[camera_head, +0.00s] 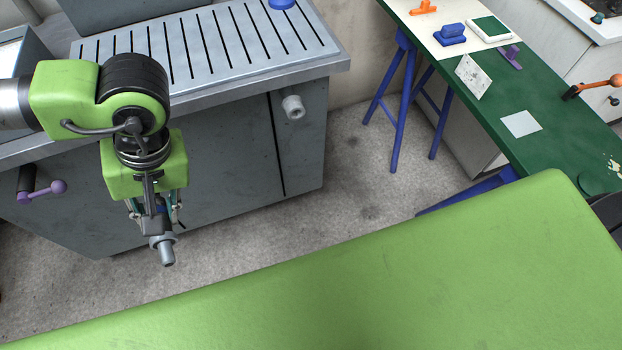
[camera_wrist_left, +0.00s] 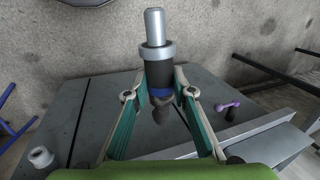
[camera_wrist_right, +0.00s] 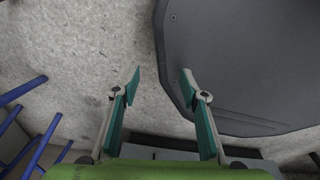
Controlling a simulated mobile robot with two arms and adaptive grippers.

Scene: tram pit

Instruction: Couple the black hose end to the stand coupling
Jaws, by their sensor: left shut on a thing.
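The black hose end (camera_wrist_left: 155,72) has a silver nozzle, a silver collar and a blue band. My left gripper (camera_wrist_left: 160,95) is shut on it, with one finger on each side. In the head view the hose end (camera_head: 163,247) hangs nozzle down in front of the grey stand, below my left gripper (camera_head: 152,205). A pale round stub, apparently the stand coupling (camera_head: 293,107), sticks out of the stand's front to the right, apart from the hose end. It also shows in the left wrist view (camera_wrist_left: 41,158). My right gripper (camera_wrist_right: 160,78) is open and empty.
The grey stand (camera_head: 235,145) has a slotted top and a purple-knobbed lever (camera_head: 50,188) at left. A green bench (camera_head: 560,125) on blue trestles (camera_head: 390,90) stands at right with small items. Bare floor (camera_head: 350,190) lies between them.

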